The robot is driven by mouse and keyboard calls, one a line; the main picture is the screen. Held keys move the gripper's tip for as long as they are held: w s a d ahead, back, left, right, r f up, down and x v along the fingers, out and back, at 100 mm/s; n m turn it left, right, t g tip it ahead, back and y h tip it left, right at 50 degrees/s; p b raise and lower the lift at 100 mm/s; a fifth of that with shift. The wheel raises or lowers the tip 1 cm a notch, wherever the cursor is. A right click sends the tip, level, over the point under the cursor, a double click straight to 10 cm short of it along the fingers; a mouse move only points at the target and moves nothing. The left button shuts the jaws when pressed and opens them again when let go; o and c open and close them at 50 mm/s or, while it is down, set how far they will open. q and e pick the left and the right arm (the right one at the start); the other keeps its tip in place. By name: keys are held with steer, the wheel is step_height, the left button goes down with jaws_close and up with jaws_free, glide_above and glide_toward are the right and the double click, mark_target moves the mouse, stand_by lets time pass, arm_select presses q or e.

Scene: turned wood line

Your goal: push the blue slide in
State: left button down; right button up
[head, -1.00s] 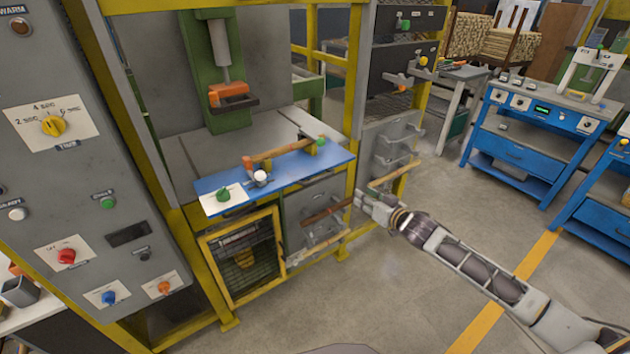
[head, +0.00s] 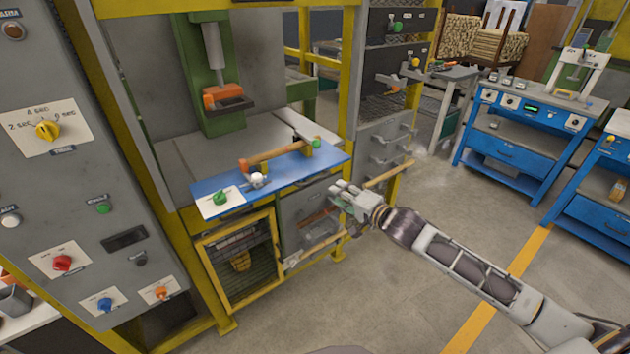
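The blue slide (head: 300,172) sticks out from the front of the green press (head: 205,85) at waist height. On it are a green knob on a white plate (head: 220,199), a white knob (head: 257,180) and a turned wooden bar (head: 277,156) held between end pieces. My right gripper (head: 338,189) is just in front of and below the slide's right front part in the picture. I see a gap and cannot tell any touch. Its fingers are small, and I cannot tell whether they are open. My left gripper is not in view.
A grey control panel (head: 75,205) stands at the left. A yellow frame post (head: 350,70) stands beside the press. Grey drawers with bar handles (head: 385,140) are right of it. Blue workbenches (head: 515,155) stand farther right. The floor in front is clear.

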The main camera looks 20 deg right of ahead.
mark_target(315, 180)
steer(key=m, duration=0.3)
steer(key=shift+w, duration=0.2)
stand_by(0.5)
steer(key=shift+x, duration=6.7)
jaws_close()
steer(key=shift+f, duration=0.1)
